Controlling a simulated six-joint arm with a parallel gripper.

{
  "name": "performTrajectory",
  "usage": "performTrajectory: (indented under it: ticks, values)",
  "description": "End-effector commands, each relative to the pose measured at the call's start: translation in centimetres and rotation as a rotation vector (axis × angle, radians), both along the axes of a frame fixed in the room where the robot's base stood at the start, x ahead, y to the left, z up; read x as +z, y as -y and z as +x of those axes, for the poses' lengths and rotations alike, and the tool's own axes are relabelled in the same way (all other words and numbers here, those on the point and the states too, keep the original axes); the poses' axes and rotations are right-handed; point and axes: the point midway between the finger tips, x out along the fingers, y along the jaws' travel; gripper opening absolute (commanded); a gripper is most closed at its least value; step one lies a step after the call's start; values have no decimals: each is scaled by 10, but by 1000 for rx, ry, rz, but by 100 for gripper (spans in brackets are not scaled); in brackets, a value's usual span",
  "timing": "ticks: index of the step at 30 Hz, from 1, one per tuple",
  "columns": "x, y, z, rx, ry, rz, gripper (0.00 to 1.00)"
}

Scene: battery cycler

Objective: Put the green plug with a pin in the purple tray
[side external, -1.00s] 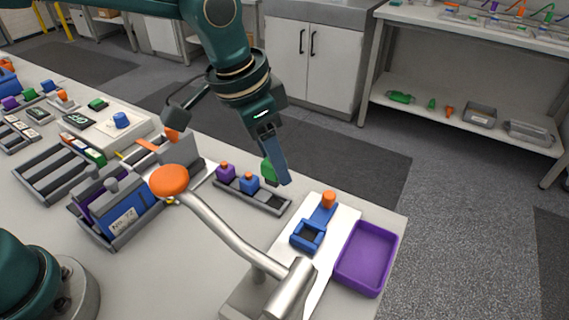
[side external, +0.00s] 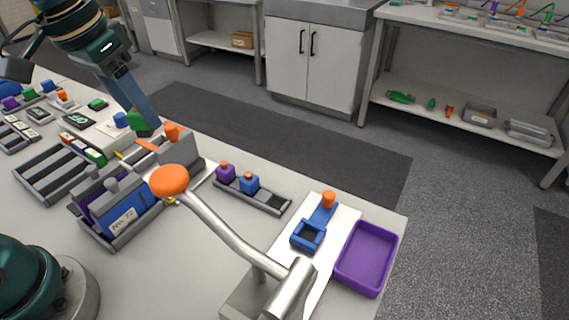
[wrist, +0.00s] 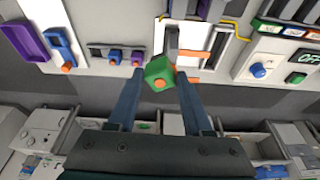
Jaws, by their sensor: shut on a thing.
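My gripper (wrist: 160,88) is shut on the green plug (wrist: 158,73), which shows an orange pin end in the wrist view. In the side view the green plug (side external: 142,122) is held at the fingertips, above the far side of the bench near the orange-topped grey block. The purple tray (side external: 366,258) stands empty at the right front corner of the bench, far from my gripper. It also shows at the upper left of the wrist view (wrist: 22,42).
A grey rack (side external: 270,203) holds a purple and a blue plug. A blue clamp-like fixture (side external: 308,235) with an orange knob stands beside the tray. A metal lever with an orange ball (side external: 169,181) rises in front. A blue box (side external: 130,215) labelled No. 72 sits at left.

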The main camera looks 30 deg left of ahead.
Motion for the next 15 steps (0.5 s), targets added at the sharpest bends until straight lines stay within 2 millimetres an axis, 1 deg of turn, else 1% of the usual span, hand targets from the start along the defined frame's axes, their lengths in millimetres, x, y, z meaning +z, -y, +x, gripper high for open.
performTrajectory:
  ticks: [3,8,11,15]
  values:
    - [-5,1,-6,12,0,0,0]
    - [-5,1,-6,25,2,0,0]
    - [2,1,-6,24,3,1,0]
    - [23,1,-5,23,7,2,0]
